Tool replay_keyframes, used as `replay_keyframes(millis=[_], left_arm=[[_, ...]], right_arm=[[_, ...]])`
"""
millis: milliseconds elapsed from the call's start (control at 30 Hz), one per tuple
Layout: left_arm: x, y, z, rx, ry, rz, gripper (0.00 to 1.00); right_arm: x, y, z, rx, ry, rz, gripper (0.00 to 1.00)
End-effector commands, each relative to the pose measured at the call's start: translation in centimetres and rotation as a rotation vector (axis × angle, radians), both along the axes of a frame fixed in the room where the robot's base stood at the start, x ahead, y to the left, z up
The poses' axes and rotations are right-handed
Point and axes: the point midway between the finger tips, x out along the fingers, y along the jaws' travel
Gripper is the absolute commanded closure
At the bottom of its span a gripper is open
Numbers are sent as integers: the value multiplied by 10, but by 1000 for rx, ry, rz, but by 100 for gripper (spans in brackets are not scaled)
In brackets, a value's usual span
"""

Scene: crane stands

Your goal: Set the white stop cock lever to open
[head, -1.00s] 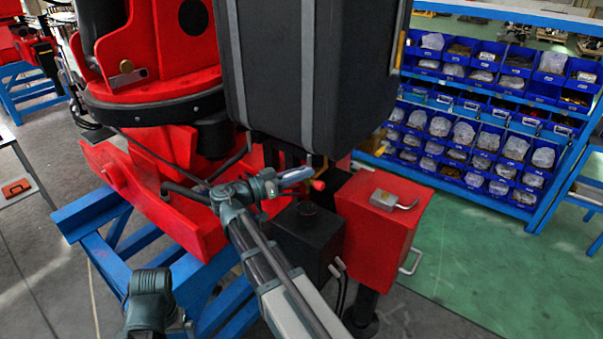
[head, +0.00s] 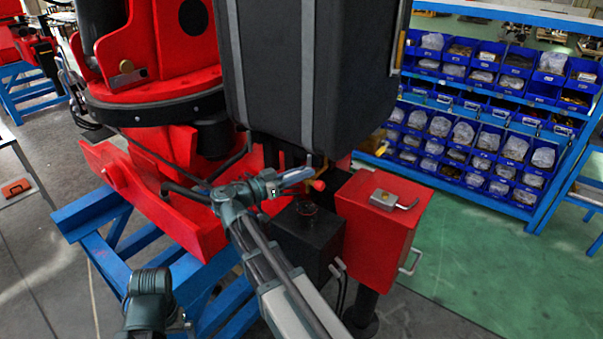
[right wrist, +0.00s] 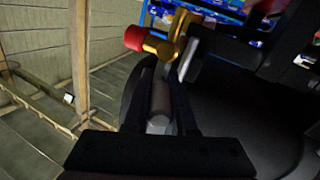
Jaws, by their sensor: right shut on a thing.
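My right gripper (head: 294,178) reaches in below the dark grey padded box, close to a small red knob (head: 318,185). In the right wrist view its fingers (right wrist: 172,78) are shut on the white lever (right wrist: 190,62), next to a brass fitting (right wrist: 180,28) that carries the red knob (right wrist: 134,38). A grey cylinder shows between the fingers. The lever's exact angle is hard to tell, as the fingers partly cover it. My left arm shows at the bottom of the head view, but its gripper is not visible.
The dark padded box (head: 310,75) hangs close above the right gripper. A black box (head: 305,232) and a red box (head: 375,215) with a latch stand just below and right. Red crane parts on a blue stand (head: 85,210) lie left. Blue bins (head: 475,150) are farther back.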

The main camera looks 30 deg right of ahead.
Motion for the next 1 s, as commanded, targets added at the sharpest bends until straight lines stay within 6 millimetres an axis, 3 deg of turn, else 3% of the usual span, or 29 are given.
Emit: replay_keyframes(millis=[167, 400, 833, 867, 1000], left_arm=[[0, 0, 0, 0, 0, 0, 0], [0, 0, 0, 0, 0, 0, 0], [0, 0, 0, 0, 0, 0, 0], [0, 0, 0, 0, 0, 0, 0], [0, 0, 0, 0, 0, 0, 0]], right_arm=[[-11, -1, 0, 0, 0, 154, 100], [-8, -1, 0, 0, 0, 329, 100], [-5, 0, 0, 0, 0, 373, 100], [-5, 0, 0, 0, 0, 373, 74], [-5, 0, 0, -1, 0, 372, 49]])
